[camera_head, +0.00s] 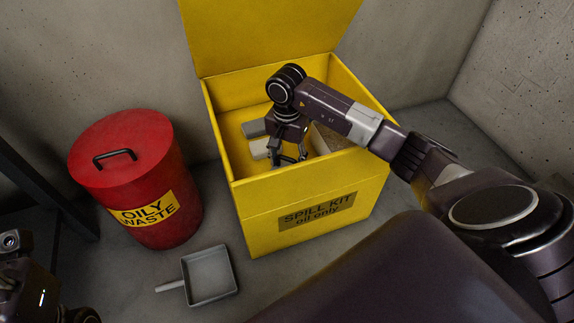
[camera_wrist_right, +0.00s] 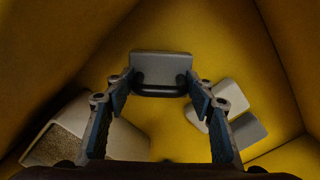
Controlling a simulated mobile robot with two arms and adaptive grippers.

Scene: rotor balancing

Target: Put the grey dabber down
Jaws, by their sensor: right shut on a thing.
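The grey dabber (camera_wrist_right: 160,66) is a pale grey block with a dark handle, seen in the right wrist view. My right gripper (camera_wrist_right: 161,84) is shut on the dabber's handle, with one finger at each end. In the head view my right gripper (camera_head: 287,155) reaches down inside the open yellow spill kit box (camera_head: 253,222). The gripper mostly hides the dabber there. I cannot tell whether the dabber touches the box floor. Part of my left arm shows at the bottom left of the head view, but its fingers are not seen.
A red oily waste bin (camera_head: 130,175) stands left of the box. A grey dustpan (camera_head: 210,276) lies on the floor in front.

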